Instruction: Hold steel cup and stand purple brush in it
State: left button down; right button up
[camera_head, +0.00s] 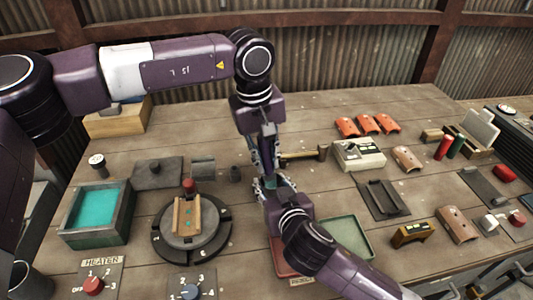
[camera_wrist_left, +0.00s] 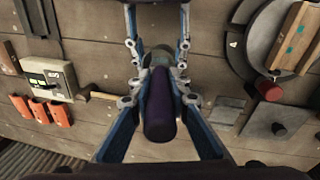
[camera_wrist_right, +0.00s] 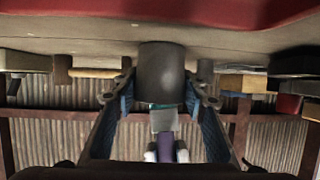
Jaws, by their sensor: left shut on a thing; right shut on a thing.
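My left gripper (camera_head: 263,160) points down over the middle of the table and is shut on the purple brush (camera_wrist_left: 160,105). In the right wrist view, which is upside down, the brush hangs upright with its purple handle (camera_wrist_right: 166,148), grey ferrule and teal bristles (camera_wrist_right: 163,105) toward the cup. My right gripper (camera_wrist_right: 162,88) comes in from the front and is shut on the dark grey steel cup (camera_wrist_right: 161,68). The bristle end meets the cup's rim; I cannot tell how deep it sits. In the head view the grippers mostly hide the cup and brush.
A round turntable (camera_head: 192,246) and a teal-filled tray (camera_head: 98,212) stand to the left. A green tray (camera_head: 346,236) and a red tray (camera_head: 283,262) lie near the right forearm. A hammer (camera_head: 305,155) and a switch box (camera_head: 358,154) lie to the right.

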pick_arm(q)
jog(key=shift+f, duration=0.1)
jog(key=c, duration=1.7)
grip_release()
jog(key=shift+c, duration=0.2)
jog(key=r, duration=0.4)
jog(key=a+r, duration=0.1)
jog(key=r, duration=0.3)
jog(key=s+r, duration=0.1)
jog(key=r, duration=0.3)
jog(key=shift+a, duration=0.2)
pick_arm(e)
jog(key=o, duration=1.3)
